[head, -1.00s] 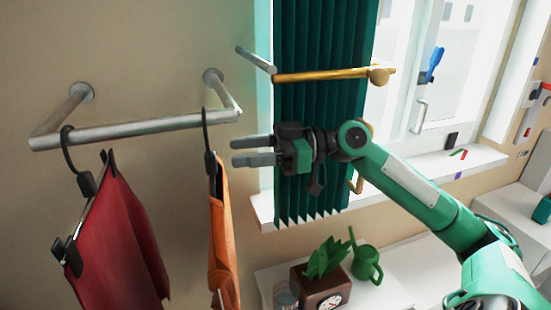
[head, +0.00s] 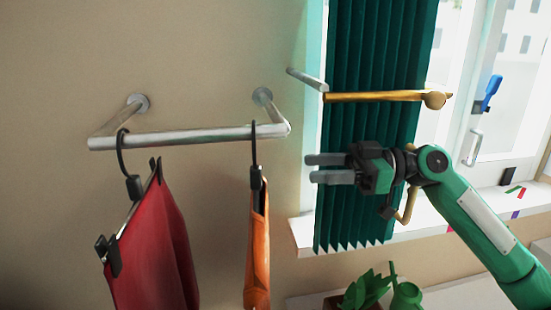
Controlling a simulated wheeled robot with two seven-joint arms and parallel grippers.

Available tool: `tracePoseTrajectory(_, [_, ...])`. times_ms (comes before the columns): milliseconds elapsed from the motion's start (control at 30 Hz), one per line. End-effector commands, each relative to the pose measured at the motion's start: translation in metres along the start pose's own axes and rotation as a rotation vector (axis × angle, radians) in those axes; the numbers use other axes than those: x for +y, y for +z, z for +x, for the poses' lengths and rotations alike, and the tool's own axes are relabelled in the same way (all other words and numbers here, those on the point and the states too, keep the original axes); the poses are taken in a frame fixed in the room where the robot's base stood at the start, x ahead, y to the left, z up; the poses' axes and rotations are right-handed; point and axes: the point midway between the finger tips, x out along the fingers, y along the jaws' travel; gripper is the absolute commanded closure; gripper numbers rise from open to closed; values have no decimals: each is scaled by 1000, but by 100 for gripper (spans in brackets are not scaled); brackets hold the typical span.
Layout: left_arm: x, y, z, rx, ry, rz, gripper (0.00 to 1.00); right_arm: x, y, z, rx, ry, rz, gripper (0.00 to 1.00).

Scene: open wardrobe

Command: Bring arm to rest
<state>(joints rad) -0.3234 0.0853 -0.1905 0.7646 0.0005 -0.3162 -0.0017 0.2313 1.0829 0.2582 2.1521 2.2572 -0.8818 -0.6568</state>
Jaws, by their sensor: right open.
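My right gripper (head: 328,168) is open and empty in the head view. It points left, in front of the teal curtain (head: 365,70). My green right arm (head: 485,220) reaches in from the lower right. The fingers are right of an orange garment (head: 258,250) and apart from it. That garment hangs by a black hook on a metal wall rail (head: 190,137). A dark red garment (head: 155,250) hangs by a clip hanger on the same rail, farther left. My left gripper is not in view.
A golden rod (head: 380,96) with a round end crosses the curtain above my gripper. A window with a sill (head: 435,228) is behind on the right. A plant (head: 365,290) and a green watering can (head: 405,296) stand below. The wall between garments and curtain is bare.

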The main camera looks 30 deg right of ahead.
Motion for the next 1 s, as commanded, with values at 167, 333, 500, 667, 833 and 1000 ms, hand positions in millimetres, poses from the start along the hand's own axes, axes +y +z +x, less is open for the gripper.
tracePoseTrajectory(167, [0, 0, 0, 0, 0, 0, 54, 0, 2, 1, -3, 0, 2, 52])
tracePoseTrajectory(333, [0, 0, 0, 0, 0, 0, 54, 1, 49, 12, -74, 15, 32, 52])
tracePoseTrajectory(500, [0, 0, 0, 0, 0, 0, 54, -8, 149, 31, -241, 63, 96, 52])
tracePoseTrajectory(667, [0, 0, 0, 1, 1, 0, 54, -28, 239, 43, -408, 127, 162, 52])
tracePoseTrajectory(833, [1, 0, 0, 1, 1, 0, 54, -55, 313, 48, -562, 208, 228, 52])
tracePoseTrajectory(1000, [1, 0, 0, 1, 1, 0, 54, -85, 371, 46, -703, 301, 295, 52])
